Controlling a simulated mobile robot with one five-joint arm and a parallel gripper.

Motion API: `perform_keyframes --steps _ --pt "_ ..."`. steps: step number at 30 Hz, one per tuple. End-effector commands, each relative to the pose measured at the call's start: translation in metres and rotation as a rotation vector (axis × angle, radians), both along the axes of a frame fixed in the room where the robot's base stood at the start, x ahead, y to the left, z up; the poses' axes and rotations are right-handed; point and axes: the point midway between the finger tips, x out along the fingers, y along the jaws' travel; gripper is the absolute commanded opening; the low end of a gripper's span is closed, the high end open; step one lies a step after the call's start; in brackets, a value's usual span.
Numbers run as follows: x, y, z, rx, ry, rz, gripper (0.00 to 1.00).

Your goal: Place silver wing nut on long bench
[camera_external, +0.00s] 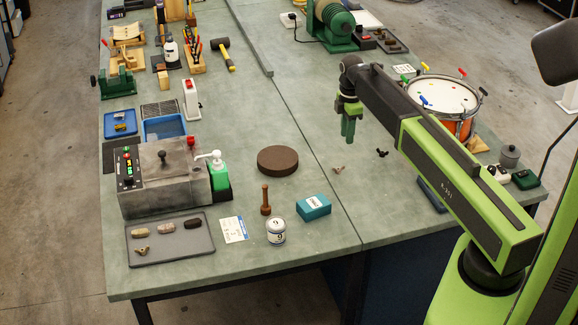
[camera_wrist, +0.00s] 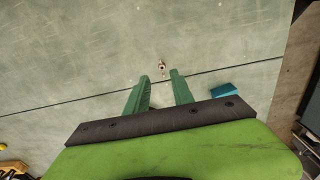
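A small wing nut, pale tan to greyish (camera_external: 338,169), lies on the grey-green bench top (camera_external: 300,130), just right of the dark seam. It also shows in the wrist view as a small light piece (camera_wrist: 161,67) ahead of the fingertips. A black wing nut (camera_external: 381,153) lies farther right, and a brass-coloured one (camera_external: 142,250) is on the grey tray. I cannot tell the exact metal of the pale one. My gripper (camera_external: 348,138) hangs fingers-down above the bench, apart from the nuts. In the wrist view its green fingers (camera_wrist: 158,76) are spread with nothing between them.
A teal box (camera_external: 313,207), a white tin (camera_external: 276,231), a wooden peg (camera_external: 265,200) and a brown disc (camera_external: 277,160) stand left of the seam. An orange drum (camera_external: 450,103) stands at the right. The bench around the pale nut is clear.

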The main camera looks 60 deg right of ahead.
Motion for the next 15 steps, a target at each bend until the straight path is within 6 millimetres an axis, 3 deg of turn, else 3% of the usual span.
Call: perform_keyframes --steps 2,5,8,10,12,15 --pt "0.000 0.002 0.000 0.000 0.000 -0.001 0.29" --pt "0.008 0.034 0.000 0.000 0.000 -0.031 0.29" --pt "0.023 0.118 0.000 0.001 0.002 -0.130 0.29" --pt "0.029 0.198 0.000 0.000 0.003 -0.236 0.29" --pt "0.025 0.278 0.000 0.000 0.004 -0.354 0.29" --pt "0.005 0.378 0.000 -0.001 0.006 -0.520 0.29"
